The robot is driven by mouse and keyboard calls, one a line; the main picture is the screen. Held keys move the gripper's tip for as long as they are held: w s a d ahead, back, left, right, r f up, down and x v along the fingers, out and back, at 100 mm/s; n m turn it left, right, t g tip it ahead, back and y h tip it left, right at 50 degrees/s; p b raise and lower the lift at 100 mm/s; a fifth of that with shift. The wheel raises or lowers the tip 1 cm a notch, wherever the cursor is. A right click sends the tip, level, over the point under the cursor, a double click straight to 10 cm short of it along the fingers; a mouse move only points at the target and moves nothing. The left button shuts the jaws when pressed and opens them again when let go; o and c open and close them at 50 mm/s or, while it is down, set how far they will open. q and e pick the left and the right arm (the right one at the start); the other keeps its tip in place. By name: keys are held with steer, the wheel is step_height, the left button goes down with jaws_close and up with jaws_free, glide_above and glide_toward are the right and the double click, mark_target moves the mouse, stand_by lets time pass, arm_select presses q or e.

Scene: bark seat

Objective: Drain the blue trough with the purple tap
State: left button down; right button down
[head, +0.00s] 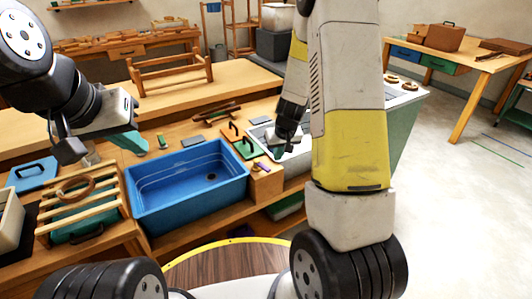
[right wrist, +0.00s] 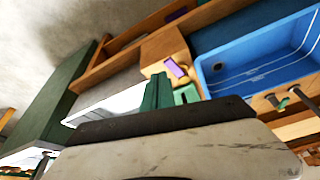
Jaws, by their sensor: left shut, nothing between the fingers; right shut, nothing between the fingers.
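The blue trough (head: 187,190) sits in the wooden bench in the head view, with pale lines on its inner wall and a dark round spot on its floor. I cannot tell how much water it holds. The purple tap (head: 262,167) is on a wooden block at the trough's right side; it also shows in the right wrist view (right wrist: 176,68). My left gripper (head: 133,143) is shut and empty above the trough's back left corner. My right gripper (head: 281,140) is shut and empty behind and right of the tap, apart from it. Its green fingers (right wrist: 171,93) appear just below the tap in the right wrist view.
A slatted wooden rack (head: 83,203) stands left of the trough. A green board with a dark handle (head: 241,142) lies behind the tap. A pale metal basin (head: 298,157) is to the right, partly hidden by my right arm. Open floor lies further right.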

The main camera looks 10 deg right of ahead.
mark_target(262, 166)
steer(key=shift+w+a+f, duration=0.1)
steer(key=shift+w+f, duration=1.15)
steer(key=shift+f, duration=0.25)
steer(key=shift+w+f, duration=1.3)
steer(key=shift+f, duration=0.2)
steer(key=shift+w+a+f, duration=0.1)
steer(key=shift+w+f, duration=1.15)
steer(key=shift+f, duration=0.25)
steer(key=shift+r, duration=0.1)
